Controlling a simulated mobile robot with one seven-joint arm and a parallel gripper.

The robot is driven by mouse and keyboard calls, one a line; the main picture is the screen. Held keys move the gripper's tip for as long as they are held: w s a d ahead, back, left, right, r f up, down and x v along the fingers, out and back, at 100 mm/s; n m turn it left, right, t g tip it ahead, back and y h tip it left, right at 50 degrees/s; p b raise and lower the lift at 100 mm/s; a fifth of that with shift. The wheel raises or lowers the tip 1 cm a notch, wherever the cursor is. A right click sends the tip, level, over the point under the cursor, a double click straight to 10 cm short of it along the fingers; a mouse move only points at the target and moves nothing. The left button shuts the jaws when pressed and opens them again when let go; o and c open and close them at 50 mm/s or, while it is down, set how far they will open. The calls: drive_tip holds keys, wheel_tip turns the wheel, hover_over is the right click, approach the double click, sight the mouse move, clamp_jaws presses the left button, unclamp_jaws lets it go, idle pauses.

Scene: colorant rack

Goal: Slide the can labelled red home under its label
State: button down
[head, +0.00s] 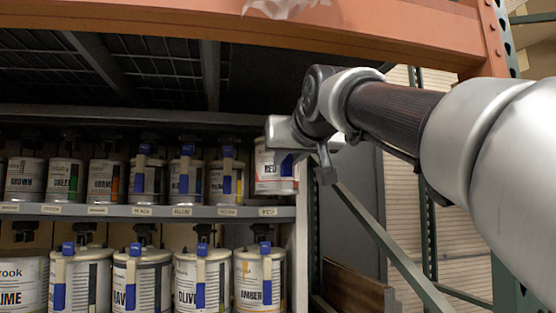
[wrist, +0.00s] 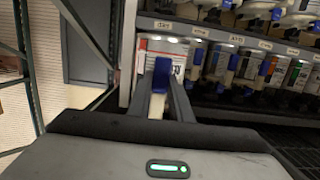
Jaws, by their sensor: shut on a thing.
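The can labelled red (head: 268,172) is at the right end of the upper shelf in the head view, white with red lettering and a blue-tipped spout part. In the wrist view the can (wrist: 148,50) shows upside down, right behind the fingers. My gripper (wrist: 163,82) is shut on the can's blue and white spout part, between its two dark fingers. In the head view my gripper (head: 293,150) is beside the can's upper right and partly covers it. The can's small label (head: 267,212) is on the shelf edge just below it. I cannot tell whether its base touches the shelf.
A row of other cans (head: 146,180) stands to the left on the upper shelf (head: 150,211). Larger cans (head: 202,279) stand on the level below. A pale upright (head: 301,250) and a green rack brace (head: 385,245) are at the right. An orange beam (head: 300,30) crosses above.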

drive_tip(key=p+x, duration=0.4)
drive_tip(key=x, duration=0.7)
drive_tip(key=shift+w+r, duration=0.15)
drive_tip(key=shift+w, duration=0.05)
drive_tip(key=shift+r+x, duration=0.2)
drive_tip(key=shift+x, duration=1.05)
drive_tip(key=shift+w, duration=0.3)
drive_tip(key=shift+r, duration=0.1)
drive_tip(key=shift+w+a+f, duration=0.1)
drive_tip(key=shift+w+f, duration=0.2)
drive_tip(key=shift+f, duration=0.15)
